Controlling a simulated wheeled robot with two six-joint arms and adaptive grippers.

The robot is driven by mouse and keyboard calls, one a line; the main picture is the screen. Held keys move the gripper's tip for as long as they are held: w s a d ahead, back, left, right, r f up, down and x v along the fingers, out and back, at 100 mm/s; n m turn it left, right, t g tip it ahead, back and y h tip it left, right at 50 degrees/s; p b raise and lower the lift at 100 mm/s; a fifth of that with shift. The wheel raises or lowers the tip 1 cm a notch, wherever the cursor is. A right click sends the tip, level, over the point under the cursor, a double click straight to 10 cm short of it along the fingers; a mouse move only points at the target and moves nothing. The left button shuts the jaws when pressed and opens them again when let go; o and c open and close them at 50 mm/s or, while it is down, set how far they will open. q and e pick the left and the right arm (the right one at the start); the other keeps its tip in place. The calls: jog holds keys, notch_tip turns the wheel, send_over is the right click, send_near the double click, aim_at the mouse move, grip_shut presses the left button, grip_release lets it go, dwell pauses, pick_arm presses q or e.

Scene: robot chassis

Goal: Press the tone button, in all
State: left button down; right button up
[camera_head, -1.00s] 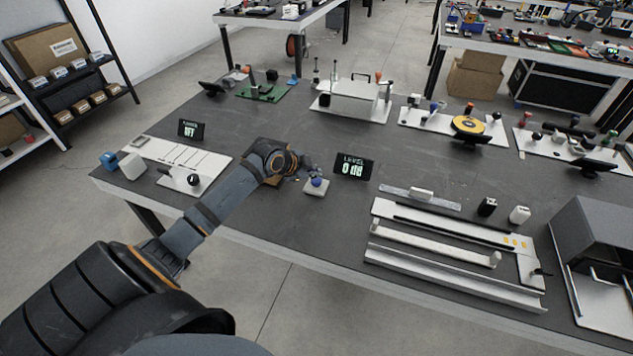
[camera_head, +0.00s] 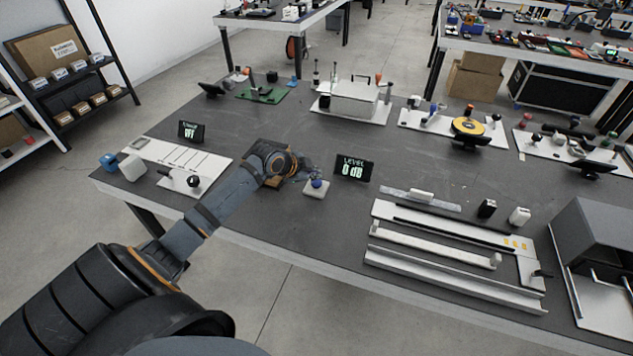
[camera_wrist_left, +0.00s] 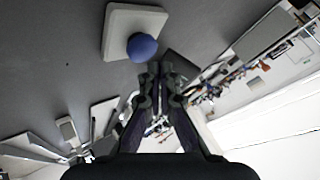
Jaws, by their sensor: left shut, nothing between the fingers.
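The tone button is a blue dome (camera_head: 317,183) on a small white base plate (camera_head: 315,192) on the dark table. In the left wrist view the blue dome (camera_wrist_left: 142,47) sits on its white plate (camera_wrist_left: 120,22), just beyond my fingertips. My left gripper (camera_head: 306,172) reaches in from the left and is beside the button, largely hidden by its wrist. In the left wrist view the left gripper (camera_wrist_left: 160,72) has its fingers together, close to the dome; I cannot tell whether they touch it. A small black display (camera_head: 354,168) behind the button reads "LEVEL 0 dB". My right gripper is not in view.
A second display (camera_head: 191,130) reading "OFF" stands at the left, by a white slotted panel (camera_head: 175,155). White rails (camera_head: 440,245) and a grey box (camera_head: 600,245) fill the right side. The table between button and front edge is clear.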

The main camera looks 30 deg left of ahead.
aim_at(315, 183)
pick_arm(q)
jog(key=shift+f, duration=0.4)
jog(key=shift+f+b, duration=0.4)
jog(key=shift+f, duration=0.15)
dwell(0.7)
jog(key=shift+r+p, duration=0.95)
jog(key=shift+r, duration=0.05)
notch_tip(315, 183, up, 5)
jog(key=p, duration=0.4)
jog(key=shift+p, duration=0.35)
